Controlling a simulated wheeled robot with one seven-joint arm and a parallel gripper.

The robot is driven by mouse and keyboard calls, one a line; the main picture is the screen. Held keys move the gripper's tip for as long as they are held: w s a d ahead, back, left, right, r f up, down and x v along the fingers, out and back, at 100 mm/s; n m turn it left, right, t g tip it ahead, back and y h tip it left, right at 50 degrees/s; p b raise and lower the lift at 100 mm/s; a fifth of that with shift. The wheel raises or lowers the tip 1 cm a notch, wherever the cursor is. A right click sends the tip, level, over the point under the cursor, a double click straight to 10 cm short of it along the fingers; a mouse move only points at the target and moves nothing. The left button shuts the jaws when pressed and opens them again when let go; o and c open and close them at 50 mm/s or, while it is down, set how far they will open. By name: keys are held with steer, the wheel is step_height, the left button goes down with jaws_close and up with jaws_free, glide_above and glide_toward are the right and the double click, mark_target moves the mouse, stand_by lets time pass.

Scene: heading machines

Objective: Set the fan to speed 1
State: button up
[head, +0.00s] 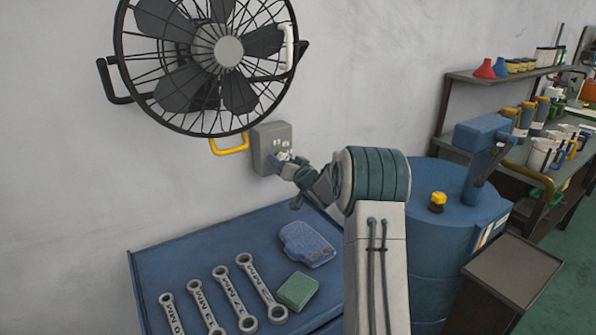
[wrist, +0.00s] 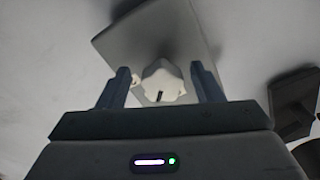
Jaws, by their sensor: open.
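The black wall fan (head: 205,60) hangs at the upper left in the head view. A grey control box (head: 268,140) is on the wall below and right of it. In the wrist view the control box (wrist: 160,40) shows a pale lobed knob (wrist: 164,82) with a dark mark on its lower edge. My gripper (wrist: 166,85) is open, with one finger on each side of the knob. I cannot tell whether the fingers touch it. In the head view my gripper (head: 285,160) is at the front of the box and hides most of the knob. Speed markings are not readable.
A blue drum (head: 440,240) stands to the right. A yellow handle (head: 230,146) is just left of the box.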

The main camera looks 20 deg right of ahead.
steer(key=s+d+b, duration=0.1)
steer(key=s+d, duration=0.1)
steer(key=s, duration=1)
steer(key=shift+s+d+b, duration=0.2)
steer(key=shift+s+b, duration=0.15)
steer(key=shift+b, duration=0.05)
steer(key=s+a+g+h, duration=0.1)
steer(key=s+a+g, duration=0.4)
steer(key=s, duration=0.7)
steer(key=s+a+f+n+g+h+p, duration=0.1)
steer(key=s+a+g, duration=0.4)
steer(key=s, duration=0.7)
steer(key=s+a+f+n+g+h+p, duration=0.1)
steer(key=s+a+g, duration=0.3)
steer(key=s, duration=0.8)
steer(key=shift+s+a+f+g, duration=0.15)
steer(key=shift+a+f+g, duration=0.2)
steer(key=shift+a, duration=0.9)
